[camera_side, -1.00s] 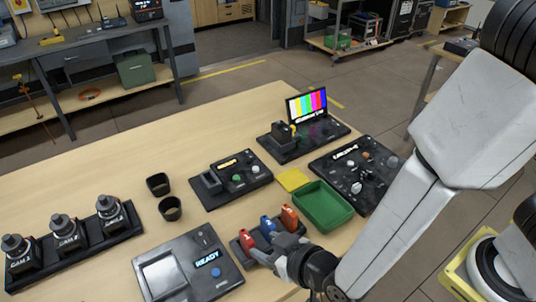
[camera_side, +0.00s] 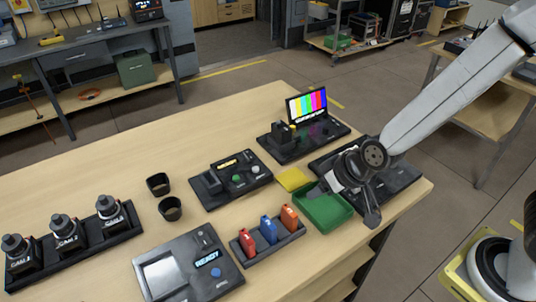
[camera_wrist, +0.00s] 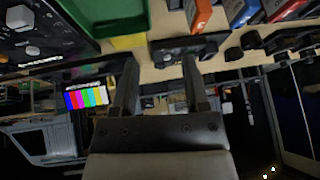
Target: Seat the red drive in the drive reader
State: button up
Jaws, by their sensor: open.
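The red drive (camera_side: 247,242) stands upright at the left end of a black rack (camera_side: 276,246); it also shows at the top right of the wrist view (camera_wrist: 287,9). A blue drive (camera_side: 268,229) and an orange drive (camera_side: 289,217) stand beside it. My gripper (camera_side: 343,202) is over the green tray, right of the rack. Its fingers are apart and empty in the wrist view (camera_wrist: 158,65). A black console with a raised block (camera_side: 208,182) sits behind the rack, and a grey console reading READY (camera_side: 208,259) sits left of it. I cannot tell which is the drive reader.
The green tray (camera_side: 328,222) and a yellow pad (camera_side: 292,179) lie right of the black console. A colour-bar monitor unit (camera_side: 307,105) and a control panel (camera_side: 395,185) stand farther back and right. Two dark cups (camera_side: 170,208) and a camera rack (camera_side: 91,252) are left.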

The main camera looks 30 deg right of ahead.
jog(key=s+d+r+g+h, duration=0.1)
jog(key=s+d, duration=0.1)
jog(key=d, duration=0.4)
jog(key=s+d+r+m+g, duration=0.1)
jog(key=s+d+g, duration=0.1)
jog(key=d, duration=0.4)
jog(key=shift+s+h, duration=0.4)
jog(key=shift+s, duration=0.3)
jog(key=o, duration=0.6)
jog(key=n+g+y, duration=0.2)
jog(key=n+g, duration=0.1)
jog(key=n, duration=1.5)
send_over(247, 235)
jog(key=f, duration=0.1)
jog(key=shift+d+f, duration=0.15)
jog(key=shift+f, duration=0.6)
jog(key=shift+d+f, duration=0.15)
jog(key=shift+f, duration=0.6)
